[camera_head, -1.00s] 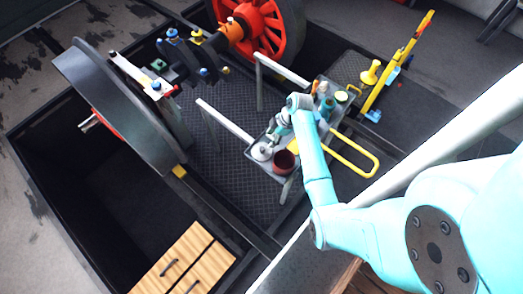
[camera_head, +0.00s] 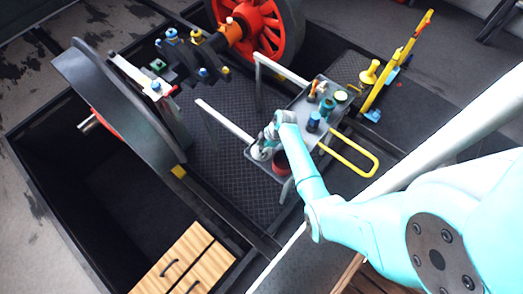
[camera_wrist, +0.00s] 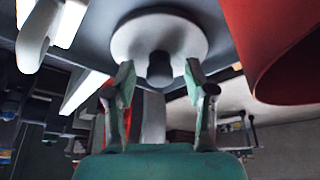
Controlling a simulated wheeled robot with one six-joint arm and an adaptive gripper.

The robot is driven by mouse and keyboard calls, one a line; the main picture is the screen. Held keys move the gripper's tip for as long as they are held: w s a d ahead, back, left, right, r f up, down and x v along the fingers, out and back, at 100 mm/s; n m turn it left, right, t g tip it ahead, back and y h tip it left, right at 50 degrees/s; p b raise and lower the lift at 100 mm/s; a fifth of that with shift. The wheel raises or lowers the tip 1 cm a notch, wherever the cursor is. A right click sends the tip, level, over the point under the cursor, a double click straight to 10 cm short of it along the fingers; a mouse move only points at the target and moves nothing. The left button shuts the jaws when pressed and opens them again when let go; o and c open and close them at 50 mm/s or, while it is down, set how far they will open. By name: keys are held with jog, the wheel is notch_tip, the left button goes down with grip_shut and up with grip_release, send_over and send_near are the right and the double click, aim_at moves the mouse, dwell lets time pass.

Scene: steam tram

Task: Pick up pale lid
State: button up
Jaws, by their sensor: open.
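The pale lid (camera_wrist: 160,36) is a round, light disc with a dark knob (camera_wrist: 160,68) in the wrist view. It lies on the grey tray (camera_head: 252,151), at the tray's near left end in the head view, where my arm partly covers it. My gripper (camera_wrist: 160,84) is open, with one finger on each side of the knob and a gap on both sides. In the head view my gripper (camera_head: 264,148) is over the lid.
A dark red pot (camera_head: 281,164) stands close to the lid; its wall (camera_wrist: 275,45) fills the wrist view's upper right. Blue and green containers (camera_head: 314,121) stand farther along the tray. A yellow handle (camera_head: 348,152) sticks out at the right. Pale rails (camera_head: 224,119) run beside the tray.

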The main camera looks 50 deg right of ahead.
grip_shut()
jog(key=shift+r, duration=0.1)
